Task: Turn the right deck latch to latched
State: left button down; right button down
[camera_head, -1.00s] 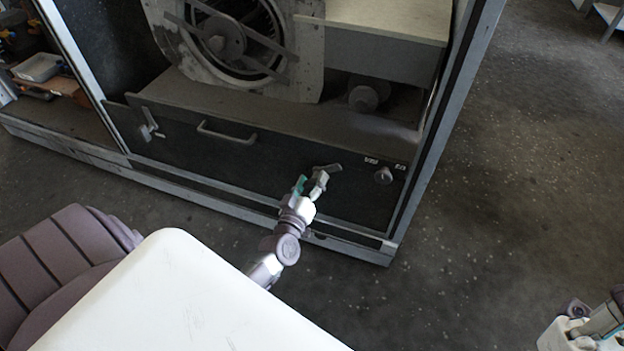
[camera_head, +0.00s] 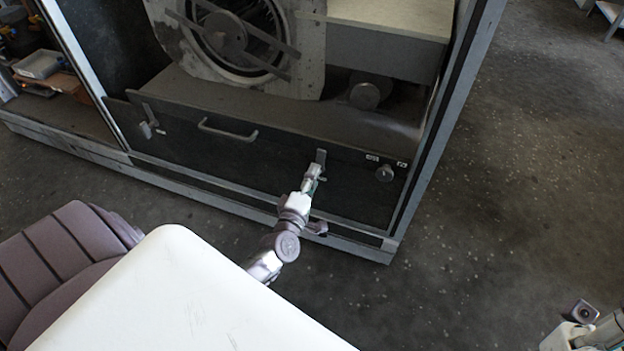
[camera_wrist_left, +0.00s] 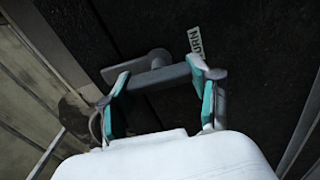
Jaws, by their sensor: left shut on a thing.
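The right deck latch (camera_head: 320,157) is a grey lever on the dark front panel, and its visible upper arm now stands close to upright. My left gripper (camera_head: 312,174) is at the latch, shut on its handle. In the left wrist view the latch bar (camera_wrist_left: 158,77) runs between the teal-padded fingers of the left gripper (camera_wrist_left: 160,98), with its round hub just beyond. The fingers hide part of the latch. A bit of my right arm (camera_head: 585,325) shows at the lower right; its fingers cannot be made out.
The left deck latch (camera_head: 148,122) and a bar handle (camera_head: 228,132) are on the same panel. A round knob (camera_head: 384,173) sits right of the right latch, below small labels. The blower housing (camera_head: 305,55) is above. Floor at the right is open.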

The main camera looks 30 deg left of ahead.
pick_arm(q)
jog(key=shift+n, duration=0.5)
jog(key=shift+c, duration=1.2)
grip_release()
jog(key=v, duration=1.2)
